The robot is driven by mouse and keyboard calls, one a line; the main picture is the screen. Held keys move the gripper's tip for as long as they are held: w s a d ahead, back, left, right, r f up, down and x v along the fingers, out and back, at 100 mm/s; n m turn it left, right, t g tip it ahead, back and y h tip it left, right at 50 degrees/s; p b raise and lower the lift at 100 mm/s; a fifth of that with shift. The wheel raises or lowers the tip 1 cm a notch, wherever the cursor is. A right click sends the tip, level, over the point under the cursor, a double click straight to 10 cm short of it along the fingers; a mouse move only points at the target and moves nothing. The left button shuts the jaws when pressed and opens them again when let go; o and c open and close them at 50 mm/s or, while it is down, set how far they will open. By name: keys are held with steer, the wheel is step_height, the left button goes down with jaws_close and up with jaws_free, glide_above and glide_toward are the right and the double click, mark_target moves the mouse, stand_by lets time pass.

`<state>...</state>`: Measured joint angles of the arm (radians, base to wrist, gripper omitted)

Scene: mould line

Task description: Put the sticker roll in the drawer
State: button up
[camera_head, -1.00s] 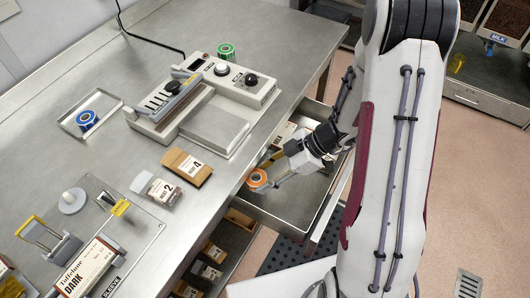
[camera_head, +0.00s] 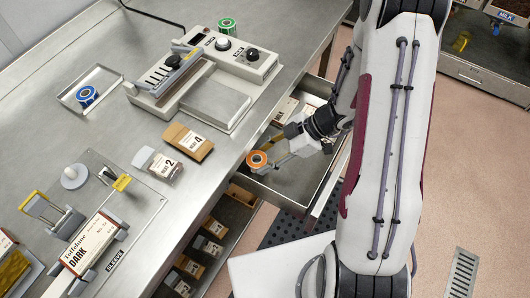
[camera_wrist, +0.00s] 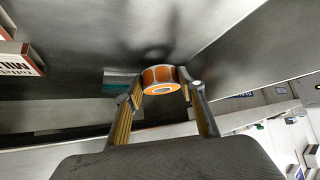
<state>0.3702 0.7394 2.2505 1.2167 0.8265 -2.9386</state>
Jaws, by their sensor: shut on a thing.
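The orange sticker roll (camera_head: 257,159) is held between the fingertips of my gripper (camera_head: 268,163), over the left part of the open drawer (camera_head: 318,205). In the wrist view the orange roll (camera_wrist: 160,80) sits between the two fingers of my gripper (camera_wrist: 165,90), with the metal drawer floor (camera_wrist: 90,45) beyond it. I cannot tell whether the roll touches the drawer floor. The drawer is pulled out from under the steel table, and my arm hides part of it.
A blue roll (camera_head: 87,95) lies in a small tray on the table. A green roll (camera_head: 227,25) stands behind the sealing machine (camera_head: 215,100). Packets lie inside the drawer's far end. A lower shelf with several packets (camera_head: 207,246) is below the table.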

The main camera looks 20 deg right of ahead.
steer(key=shift+f, duration=0.75)
stand_by(0.3)
steer(key=o, duration=1.2)
steer(key=shift+c, duration=0.2)
steer(key=shift+r, duration=0.2)
steer(key=shift+r, duration=0.4)
steer(key=v, duration=0.7)
steer(key=shift+d+r, duration=0.15)
steer(key=shift+r, duration=0.05)
steer(key=shift+r, duration=0.1)
